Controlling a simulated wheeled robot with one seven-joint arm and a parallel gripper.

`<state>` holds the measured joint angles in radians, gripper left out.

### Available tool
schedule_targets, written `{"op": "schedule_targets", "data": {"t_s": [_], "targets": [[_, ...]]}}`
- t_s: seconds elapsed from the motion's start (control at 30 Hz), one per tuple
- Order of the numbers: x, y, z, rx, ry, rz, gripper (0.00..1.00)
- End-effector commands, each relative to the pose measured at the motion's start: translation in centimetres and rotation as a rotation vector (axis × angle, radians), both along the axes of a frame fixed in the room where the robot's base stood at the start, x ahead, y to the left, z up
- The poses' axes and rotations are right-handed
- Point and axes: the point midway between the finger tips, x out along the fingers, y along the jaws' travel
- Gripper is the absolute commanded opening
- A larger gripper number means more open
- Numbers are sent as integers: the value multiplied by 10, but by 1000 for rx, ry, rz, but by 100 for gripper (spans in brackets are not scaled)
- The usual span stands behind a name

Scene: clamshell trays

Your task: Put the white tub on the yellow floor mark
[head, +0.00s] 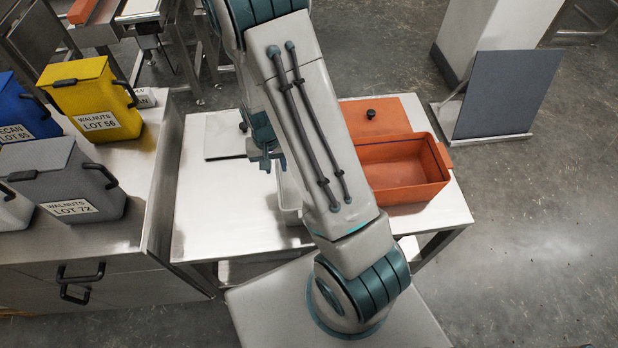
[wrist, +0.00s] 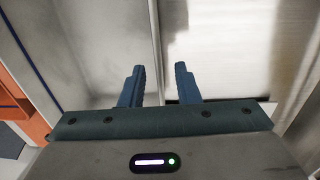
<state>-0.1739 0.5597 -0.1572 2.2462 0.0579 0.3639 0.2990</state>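The white tub (head: 287,193) stands on the steel table, mostly hidden behind my arm in the head view. Its pale inside seems to fill the left of the wrist view (wrist: 95,55). My gripper (head: 265,163) is over the tub's far left part, largely covered by my arm. In the wrist view my gripper (wrist: 159,72) has its two dark teal fingers apart. A thin upright edge, likely the tub's wall, runs between them; I cannot tell whether they touch it. The yellow floor mark is not in view.
An open orange tub (head: 445,160) stands right of my arm, with its orange lid (head: 390,117) behind it. A pale lid (head: 224,134) lies at the table's back left. The table's front left (head: 215,225) is clear. Labelled tubs (head: 95,100) stand on the left cabinet.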

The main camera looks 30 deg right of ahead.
Motion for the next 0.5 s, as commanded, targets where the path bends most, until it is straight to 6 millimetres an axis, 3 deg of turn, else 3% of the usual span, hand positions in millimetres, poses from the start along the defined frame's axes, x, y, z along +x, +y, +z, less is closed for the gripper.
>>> {"op": "schedule_targets", "data": {"t_s": [0.3, 0.5], "targets": [[-8, -2, -38, -1, 4, -1, 29], [-7, -2, -49, 0, 1, -1, 29]]}}
